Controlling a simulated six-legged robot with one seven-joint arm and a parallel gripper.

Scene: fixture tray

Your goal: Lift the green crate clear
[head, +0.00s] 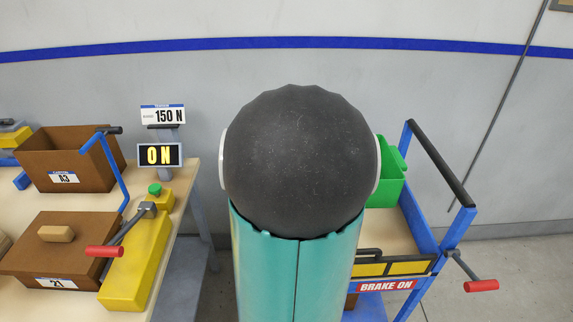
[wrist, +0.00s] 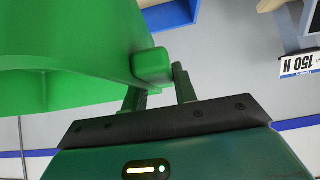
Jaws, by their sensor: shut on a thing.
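The green crate (head: 391,180) shows in the head view behind and right of my arm, over the blue cart. My arm hides its left part. I cannot tell whether its base touches the cart's deck. In the wrist view the crate (wrist: 75,55) fills the upper left, with a blocky green grip (wrist: 152,66) on its side. My gripper (wrist: 158,88) is shut on the crate at this grip. In the head view my gripper is hidden behind my arm.
The blue cart (head: 418,224) has a tan deck, a tall push handle, a red-gripped lever (head: 480,286) and a "BRAKE ON" sign (head: 387,286). At left a workbench holds brown boxes (head: 70,158), a yellow clamp fixture (head: 138,262) and signs reading "150 N" and "ON".

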